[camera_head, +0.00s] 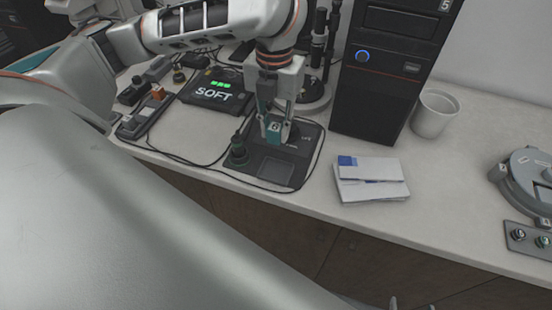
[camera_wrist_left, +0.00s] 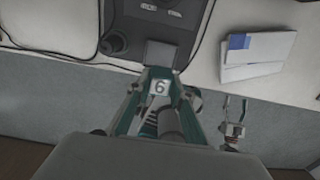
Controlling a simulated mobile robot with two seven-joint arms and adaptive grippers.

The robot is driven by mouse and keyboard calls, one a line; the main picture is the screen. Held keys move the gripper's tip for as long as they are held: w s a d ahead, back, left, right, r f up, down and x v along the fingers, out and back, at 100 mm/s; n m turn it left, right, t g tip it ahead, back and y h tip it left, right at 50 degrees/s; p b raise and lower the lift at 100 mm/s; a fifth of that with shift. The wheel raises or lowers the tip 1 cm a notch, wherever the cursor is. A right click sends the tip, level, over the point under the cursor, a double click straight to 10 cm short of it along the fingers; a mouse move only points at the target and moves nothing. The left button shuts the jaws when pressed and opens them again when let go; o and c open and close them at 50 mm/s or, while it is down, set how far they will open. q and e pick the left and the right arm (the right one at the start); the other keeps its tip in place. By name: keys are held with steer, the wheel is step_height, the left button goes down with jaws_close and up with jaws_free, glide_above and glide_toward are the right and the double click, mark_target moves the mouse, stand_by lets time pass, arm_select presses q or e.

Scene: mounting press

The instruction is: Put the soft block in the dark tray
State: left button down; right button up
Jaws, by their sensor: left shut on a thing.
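My left gripper (camera_head: 275,122) points down over the dark base plate. The pictures do not show whether this block is soft. I cannot pick out a dark tray with certainty. The dark base plate (camera_head: 297,173) has a grey square pad (camera_wrist_left: 159,54) in front of the block. My right gripper (camera_wrist_left: 235,106) is open and empty, low before the bench; its fingertips show at the head view's bottom edge.
A black box (camera_head: 217,92) with green lights shows "SOFT". A dark knob (camera_head: 238,150) stands beside the pad. A black computer tower (camera_head: 388,90), a white cup (camera_head: 433,113), papers (camera_head: 370,180) and a round grey device (camera_head: 530,178) stand right. Cables run along the front.

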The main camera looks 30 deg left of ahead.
arm_select(q)
steer(key=b, duration=0.2)
glide_above(275, 172)
step_height(275, 172, down, 8)
steer(key=shift+d+r, duration=0.1)
steer(key=shift+f, duration=0.55)
step_height(275, 172, down, 4)
steer(key=shift+r+b, duration=0.1)
steer(key=shift+b, duration=0.75)
steer(key=c, duration=2.1)
jaws_free()
steer(key=shift+o, duration=0.3)
